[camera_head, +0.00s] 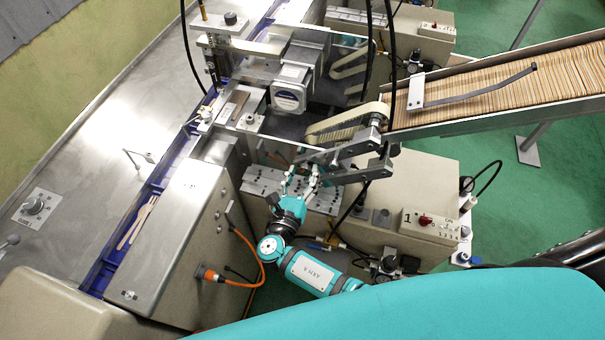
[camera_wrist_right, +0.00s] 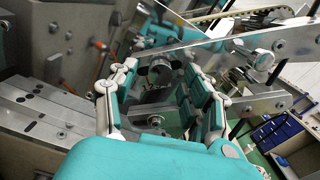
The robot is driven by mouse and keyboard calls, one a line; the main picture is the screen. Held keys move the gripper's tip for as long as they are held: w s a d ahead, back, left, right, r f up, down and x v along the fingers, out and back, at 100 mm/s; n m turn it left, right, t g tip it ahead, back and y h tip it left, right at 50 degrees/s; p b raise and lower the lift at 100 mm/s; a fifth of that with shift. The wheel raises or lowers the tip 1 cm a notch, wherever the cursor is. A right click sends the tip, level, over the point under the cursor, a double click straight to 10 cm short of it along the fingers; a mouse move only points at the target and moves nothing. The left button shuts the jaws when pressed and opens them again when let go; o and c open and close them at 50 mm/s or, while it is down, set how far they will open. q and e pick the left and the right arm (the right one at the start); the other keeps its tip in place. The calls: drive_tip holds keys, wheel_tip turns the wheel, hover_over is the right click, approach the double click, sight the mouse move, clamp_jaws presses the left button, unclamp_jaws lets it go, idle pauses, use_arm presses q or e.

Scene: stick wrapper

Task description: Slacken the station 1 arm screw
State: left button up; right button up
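My right gripper (camera_head: 301,174) is at the metal arm linkage (camera_head: 352,150) beside the end of the stick chute. In the right wrist view, my right gripper (camera_wrist_right: 165,95) has its two padded fingers spread apart. A short dark cylindrical knob (camera_wrist_right: 159,70), which may be the arm screw, shows between and beyond them, below a long metal bar (camera_wrist_right: 190,47). I cannot tell whether a finger touches it. A shiny round knob (camera_wrist_right: 262,60) sits on the linkage right of the fingers. In the head view I cannot make out the screw. My left gripper is out of view.
A control box marked 1 with a red switch (camera_head: 425,220) stands right of my right arm. The slanted stick chute (camera_head: 500,90) runs to the upper right. A slotted metal plate (camera_head: 262,182) lies beside the gripper. An orange cable (camera_head: 255,262) loops left of my arm.

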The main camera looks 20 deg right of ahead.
drive_tip(key=shift+s, duration=0.1)
drive_tip(key=v, duration=1.2)
drive_tip(key=s+d+f+m+g+y+b, duration=0.1)
drive_tip(key=s+d+f+m+g+b, duration=0.2)
drive_tip(key=f, duration=0.7)
drive_tip(key=s+d+f+m+g+y, duration=0.2)
drive_tip(key=s+f+g, duration=0.15)
drive_tip(key=f, duration=0.65)
drive_tip(key=s+d+f+m+g+y+b, duration=0.1)
drive_tip(key=s+d+f+m+g+b, duration=0.2)
drive_tip(key=f, duration=0.7)
drive_tip(key=s+d+f+m+g+y+b, duration=0.2)
drive_tip(key=s+d+f+m+y, duration=0.1)
drive_tip(key=s+f+m, duration=0.6)
drive_tip(key=s+d+f+m+g+y+b, duration=0.2)
drive_tip(key=s+d+f+m+y, duration=0.1)
drive_tip(key=s+f+m, duration=0.7)
drive_tip(key=s+d+m, duration=0.1)
drive_tip(key=s+m, duration=0.1)
drive_tip(key=s, duration=0.2)
drive_tip(key=shift+d+b, duration=0.35)
drive_tip(key=shift+d, duration=0.05)
